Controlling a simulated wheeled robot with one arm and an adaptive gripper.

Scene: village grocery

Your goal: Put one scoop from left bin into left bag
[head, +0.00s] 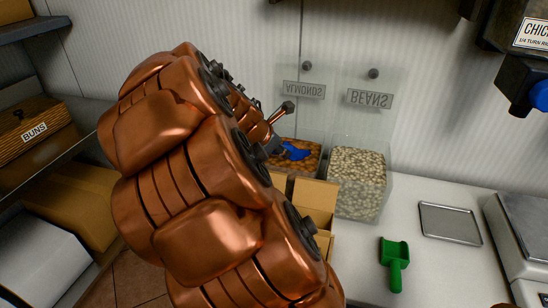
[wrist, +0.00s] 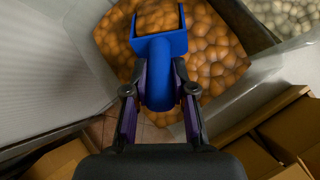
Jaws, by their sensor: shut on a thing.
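The left bin, labelled ALMONDS, is clear and holds brown almonds (head: 309,166); they fill the upper middle of the wrist view (wrist: 215,55). My gripper (wrist: 159,92) is shut on the handle of a blue scoop (wrist: 160,72). The scoop's head is over or among the almonds, and brown almonds show inside its rim. In the head view the blue scoop (head: 296,153) shows against the almonds, while my arm hides most of the gripper. Brown open-topped paper bags or boxes (head: 315,193) stand in front of the bins; my arm partly covers them, and I cannot tell which is the left bag.
The right bin (head: 372,212), labelled BEANS, holds pale beans. A green scoop (head: 395,260) and a metal tray (head: 450,223) lie on the white counter, with a scale (head: 525,240) at the right edge. Shelves with a BUNS crate (head: 35,135) stand at left.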

